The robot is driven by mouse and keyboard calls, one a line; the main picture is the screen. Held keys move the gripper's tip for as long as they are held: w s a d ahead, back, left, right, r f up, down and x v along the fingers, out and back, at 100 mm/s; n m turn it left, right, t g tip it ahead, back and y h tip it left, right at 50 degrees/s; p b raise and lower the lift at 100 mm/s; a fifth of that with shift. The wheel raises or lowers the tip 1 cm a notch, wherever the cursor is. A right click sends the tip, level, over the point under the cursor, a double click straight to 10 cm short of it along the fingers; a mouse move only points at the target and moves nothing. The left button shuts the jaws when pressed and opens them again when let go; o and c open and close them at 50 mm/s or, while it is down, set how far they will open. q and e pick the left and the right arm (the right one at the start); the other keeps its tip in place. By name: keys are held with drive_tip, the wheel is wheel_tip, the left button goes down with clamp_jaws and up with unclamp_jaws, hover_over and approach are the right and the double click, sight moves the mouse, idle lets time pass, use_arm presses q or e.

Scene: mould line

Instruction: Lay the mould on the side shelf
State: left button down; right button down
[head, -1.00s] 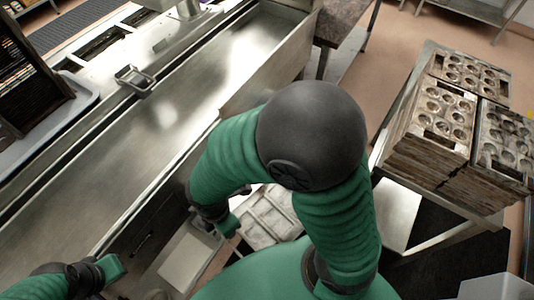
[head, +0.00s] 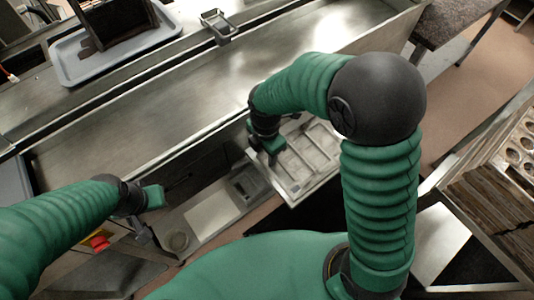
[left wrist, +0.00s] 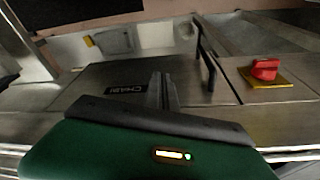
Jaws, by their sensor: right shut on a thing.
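The mould (head: 312,150) is a pale grey, worn tray with several rectangular hollows, right of centre in the head view. My right gripper (head: 271,157) is shut on its left edge. The mould lies over or just above the right end of a low metal ledge, perhaps the side shelf (head: 183,235); I cannot tell if they touch. My left gripper (head: 150,199) is in front of the steel counter, away from the mould. Its fingers show in the left wrist view (left wrist: 162,92), but their opening is unclear.
A long steel trough (head: 200,100) runs across behind both arms. A pale board (head: 213,215) and a small cup (head: 177,241) are on the ledge. Stacked moulds (head: 505,200) stand on a rack at right. A red knob (head: 98,242) is near my left arm.

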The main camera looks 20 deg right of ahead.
drive_tip(key=shift+w+d+f, duration=0.15)
drive_tip(key=shift+w+d, duration=0.4)
drive_tip(key=shift+w, duration=0.25)
wheel_tip(320, 180, down, 3)
drive_tip(key=b, duration=0.3)
drive_tip(key=shift+w+f+b, duration=0.1)
drive_tip(key=shift+b, duration=0.3)
drive_tip(key=shift+a+f+b, duration=0.1)
drive_tip(key=shift+f+b, duration=0.2)
drive_tip(key=shift+b, duration=0.05)
drive_tip(key=shift+a+r, duration=0.15)
drive_tip(key=shift+r, duration=0.1)
drive_tip(key=c, duration=1.3)
unclamp_jaws()
drive_tip(key=shift+f, duration=0.15)
drive_tip(key=o, duration=0.4)
